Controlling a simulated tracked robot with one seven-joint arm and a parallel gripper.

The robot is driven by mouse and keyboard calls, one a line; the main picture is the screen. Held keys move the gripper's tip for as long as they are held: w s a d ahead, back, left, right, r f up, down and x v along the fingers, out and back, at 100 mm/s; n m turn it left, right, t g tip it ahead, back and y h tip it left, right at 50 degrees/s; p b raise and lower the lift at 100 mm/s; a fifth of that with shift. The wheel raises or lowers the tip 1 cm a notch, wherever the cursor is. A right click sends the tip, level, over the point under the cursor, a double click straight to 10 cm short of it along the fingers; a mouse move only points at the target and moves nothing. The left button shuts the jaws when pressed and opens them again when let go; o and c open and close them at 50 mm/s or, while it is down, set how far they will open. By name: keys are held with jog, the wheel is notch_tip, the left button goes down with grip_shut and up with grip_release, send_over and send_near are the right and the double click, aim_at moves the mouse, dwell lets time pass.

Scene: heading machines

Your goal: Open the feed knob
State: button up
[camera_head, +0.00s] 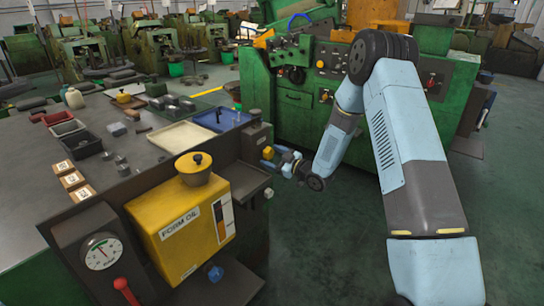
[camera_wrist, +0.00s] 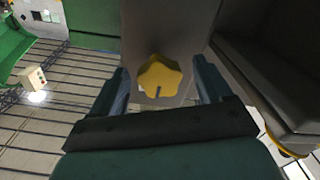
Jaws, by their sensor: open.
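A yellow lobed knob (camera_wrist: 160,76) sits on a grey machine face in the wrist view, with a dark slot mark near its lower edge. No label on it can be read. In the head view the yellow knob (camera_head: 268,153) is on the right side of the dark machine. My gripper (camera_wrist: 161,68) is open, with one finger to the left of the knob and one to the right. A gap shows at both sides; I cannot tell whether the fingertips reach past its front. In the head view my gripper (camera_head: 283,158) is small, right beside the knob.
A yellow oil tank (camera_head: 180,230) marked FORM OIL, a pressure gauge (camera_head: 100,252), a red lever (camera_head: 126,291) and a blue knob (camera_head: 215,273) are on the machine's near face. A green machine (camera_head: 300,104) stands behind my arm. A dark housing (camera_wrist: 275,85) is close on the wrist view's right.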

jog(key=shift+x, duration=1.05)
jog(key=shift+c, duration=0.3)
